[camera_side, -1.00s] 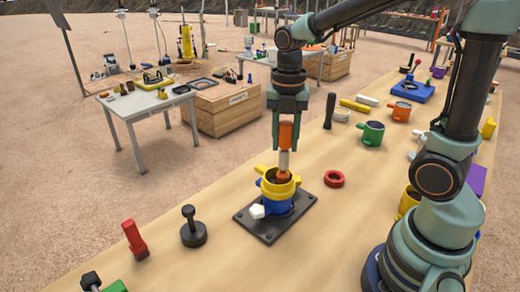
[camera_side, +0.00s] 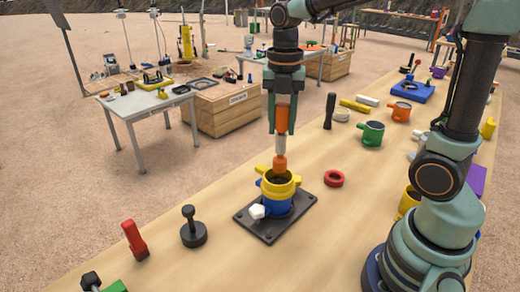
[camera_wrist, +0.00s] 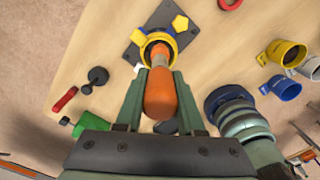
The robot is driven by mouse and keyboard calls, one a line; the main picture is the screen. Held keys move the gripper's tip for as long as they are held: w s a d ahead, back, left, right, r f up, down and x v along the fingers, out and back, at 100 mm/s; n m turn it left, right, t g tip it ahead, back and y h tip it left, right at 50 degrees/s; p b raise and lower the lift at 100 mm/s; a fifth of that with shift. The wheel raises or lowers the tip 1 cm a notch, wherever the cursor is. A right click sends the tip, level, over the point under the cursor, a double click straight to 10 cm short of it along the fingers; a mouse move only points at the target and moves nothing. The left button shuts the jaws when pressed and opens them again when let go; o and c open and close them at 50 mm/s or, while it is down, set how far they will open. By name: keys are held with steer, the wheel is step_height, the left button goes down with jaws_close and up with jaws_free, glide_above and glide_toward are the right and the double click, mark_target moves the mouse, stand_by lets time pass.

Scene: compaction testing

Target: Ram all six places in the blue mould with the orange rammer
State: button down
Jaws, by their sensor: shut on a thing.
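My gripper (camera_side: 283,112) is shut on the orange rammer (camera_side: 281,120), which hangs upright with its orange foot just above the mould's mouth. The blue mould (camera_side: 276,205) stands on a dark square base plate (camera_side: 257,226), with a yellow collar (camera_side: 278,184) on top and a white knob at its front. In the wrist view the rammer (camera_wrist: 160,95) runs from between the fingers (camera_wrist: 160,92) toward the yellow collar (camera_wrist: 143,47). The mould's inside is mostly hidden, so the rammed places cannot be told.
A red ring (camera_side: 333,178) lies right of the plate. A green mug (camera_side: 371,135) and a black upright handle (camera_side: 329,111) stand farther back. Bare bench lies around the plate.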

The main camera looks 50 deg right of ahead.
mark_target(281, 138)
step_height(281, 138, down, 4)
steer(key=shift+f, duration=0.1)
steer(key=shift+w+a+r, duration=0.1)
steer(key=shift+a+r, duration=0.05)
steer(key=shift+r, duration=0.55)
steer(key=shift+w+a+r, duration=0.15)
steer(key=shift+a+r, duration=0.05)
steer(key=shift+r, duration=0.5)
steer(key=shift+w+a+r, duration=0.1)
steer(key=shift+a+r, duration=0.05)
steer(key=shift+r, duration=0.55)
step_height(281, 138, down, 4)
steer(key=shift+f, duration=0.1)
steer(key=shift+s+a+r, duration=0.1)
steer(key=shift+a+r, duration=0.05)
steer(key=shift+r, duration=0.55)
steer(key=shift+s+a+r, duration=0.1)
steer(key=shift+a+r, duration=0.1)
steer(key=shift+r, duration=0.5)
steer(key=shift+s+a+r, duration=0.1)
steer(key=shift+a+r, duration=0.05)
steer(key=shift+r, duration=0.55)
